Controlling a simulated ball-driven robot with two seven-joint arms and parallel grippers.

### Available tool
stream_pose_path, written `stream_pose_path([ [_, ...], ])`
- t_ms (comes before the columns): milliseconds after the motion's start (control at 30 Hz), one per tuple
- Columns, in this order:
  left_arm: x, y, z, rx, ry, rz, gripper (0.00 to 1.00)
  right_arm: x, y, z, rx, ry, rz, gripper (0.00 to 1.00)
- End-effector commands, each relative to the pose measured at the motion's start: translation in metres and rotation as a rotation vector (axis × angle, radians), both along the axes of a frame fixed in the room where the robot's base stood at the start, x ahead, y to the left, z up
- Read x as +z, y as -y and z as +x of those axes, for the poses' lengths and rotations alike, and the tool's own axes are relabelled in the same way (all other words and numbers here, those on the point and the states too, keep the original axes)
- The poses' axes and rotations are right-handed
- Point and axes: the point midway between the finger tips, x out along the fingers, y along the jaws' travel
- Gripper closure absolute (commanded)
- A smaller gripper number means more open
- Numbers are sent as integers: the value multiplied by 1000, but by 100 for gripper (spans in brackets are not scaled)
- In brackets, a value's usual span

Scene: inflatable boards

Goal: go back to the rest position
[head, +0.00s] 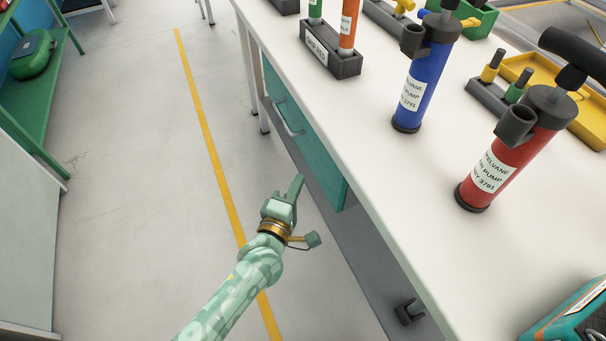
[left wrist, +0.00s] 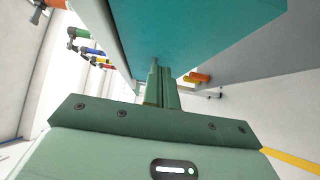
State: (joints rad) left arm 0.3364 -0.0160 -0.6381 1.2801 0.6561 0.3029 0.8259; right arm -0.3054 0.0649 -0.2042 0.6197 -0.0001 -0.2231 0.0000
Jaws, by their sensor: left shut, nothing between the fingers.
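My left gripper (head: 296,188) is shut and empty, beside the front edge of the white workbench and above the grey floor in the head view. In the left wrist view its closed fingers (left wrist: 161,84) show against the teal underside of a drawer unit. My left arm comes in from the bottom of the head view. My right gripper is not in view.
On the white workbench (head: 400,185) stand a blue pump (head: 424,85) and a red pump (head: 505,160). A teal drawer (head: 300,130) hangs under the bench beside my left gripper. Green shelves (head: 45,110) stand at the left. The floor (head: 130,200) between is clear.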

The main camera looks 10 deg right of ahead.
Motion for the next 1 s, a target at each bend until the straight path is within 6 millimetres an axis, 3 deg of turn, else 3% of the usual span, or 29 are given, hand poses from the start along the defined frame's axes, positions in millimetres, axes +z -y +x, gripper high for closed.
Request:
stream_pose_path([
  [400,2,-32,-62,0,1,3,100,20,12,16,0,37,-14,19],
  [833,-3,-33,-69,-11,21,66,100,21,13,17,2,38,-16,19],
  [867,-6,-30,-71,-28,37,129,100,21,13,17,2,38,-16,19],
  [933,-42,-34,-77,-88,61,389,100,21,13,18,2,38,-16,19],
  [1000,-87,-53,-89,-152,54,664,100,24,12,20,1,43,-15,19],
])
